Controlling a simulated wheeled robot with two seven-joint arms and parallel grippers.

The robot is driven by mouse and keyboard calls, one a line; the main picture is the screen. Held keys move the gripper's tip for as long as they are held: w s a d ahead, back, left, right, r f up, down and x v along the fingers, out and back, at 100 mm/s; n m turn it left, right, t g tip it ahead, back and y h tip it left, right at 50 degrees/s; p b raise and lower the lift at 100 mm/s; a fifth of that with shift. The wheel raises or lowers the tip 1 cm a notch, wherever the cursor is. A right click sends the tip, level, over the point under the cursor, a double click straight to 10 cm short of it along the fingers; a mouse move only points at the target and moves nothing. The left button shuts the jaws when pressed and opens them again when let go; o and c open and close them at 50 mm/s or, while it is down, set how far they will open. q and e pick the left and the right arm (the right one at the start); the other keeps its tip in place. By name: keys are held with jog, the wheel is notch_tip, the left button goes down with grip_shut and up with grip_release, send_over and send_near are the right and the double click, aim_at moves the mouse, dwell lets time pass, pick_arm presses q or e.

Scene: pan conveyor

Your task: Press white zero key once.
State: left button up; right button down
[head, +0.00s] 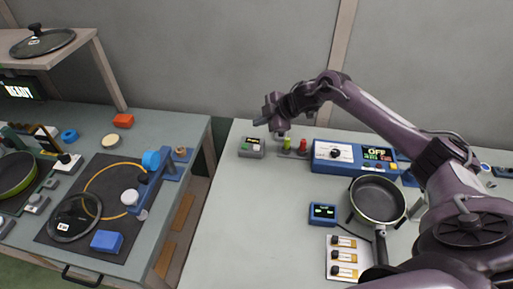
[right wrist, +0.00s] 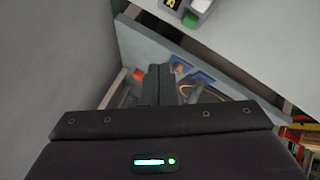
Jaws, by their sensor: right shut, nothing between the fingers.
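The small grey device (head: 251,153) stands at the left end of the right table, with a dark display. A green key (head: 244,147) and a white key (head: 257,148) sit on its front. Part of it shows at the top of the right wrist view, where the white key (right wrist: 201,5) and green key (right wrist: 189,19) are cut close to the edge. Any zero mark is too small to read. My right gripper (head: 266,119) is shut and empty, above and slightly right of the device, apart from the keys. Its fingers also show in the right wrist view (right wrist: 161,80). My left gripper is out of view.
Green and red knobbed pieces (head: 295,149) stand just right of the device. A blue control box (head: 330,164) reading OFF and a pan (head: 378,200) are further right. The table's left front is clear. A gap separates it from the left counter (head: 150,118).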

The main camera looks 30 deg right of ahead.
jog(key=b, duration=0.5)
send_over(256, 148)
jog(key=d, duration=0.1)
notch_tip(256, 148, down, 7)
jog(key=shift+s+d+f, duration=0.1)
jog(key=shift+d, duration=0.05)
jog(key=shift+f+b, duration=0.35)
dwell(1.1)
jog(key=shift+f, duration=0.4)
jog(key=shift+f+b, duration=0.35)
jog(key=shift+f, duration=0.15)
dwell(0.8)
jog(key=shift+r+p, duration=0.85)
jog(key=shift+r, duration=0.05)
